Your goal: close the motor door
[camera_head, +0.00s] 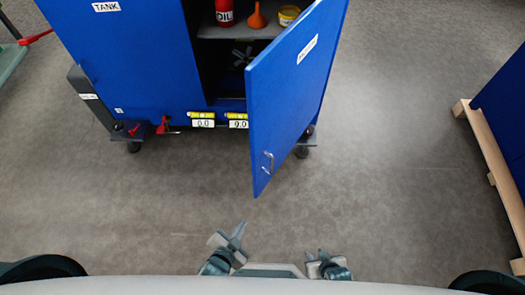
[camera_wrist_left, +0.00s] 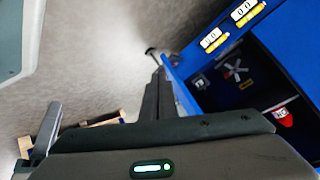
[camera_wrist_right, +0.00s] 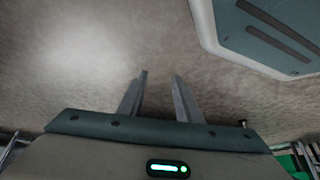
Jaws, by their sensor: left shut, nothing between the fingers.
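The motor door (camera_head: 290,95) is a blue panel with a white label too small to read. In the head view it stands swung open from the blue cabinet (camera_head: 150,50), hinged on its right. A silver handle (camera_head: 268,162) sits near its lower free edge. My left gripper (camera_head: 239,230) is shut and empty, below and left of the door's lower corner, apart from it in the head view. Its closed fingers (camera_wrist_left: 157,80) show in the left wrist view close to a blue edge. My right gripper (camera_head: 320,254) is open and empty over bare floor; its parted fingers (camera_wrist_right: 160,76) show in the right wrist view.
Inside the cabinet are a red oil can (camera_head: 225,12), an orange funnel (camera_head: 257,16) and a yellow tin (camera_head: 289,15) on a shelf. Two yellow-and-white gauges (camera_head: 203,119) sit below the opening. A blue unit on a wooden pallet (camera_head: 490,160) stands far right. Floor between is clear.

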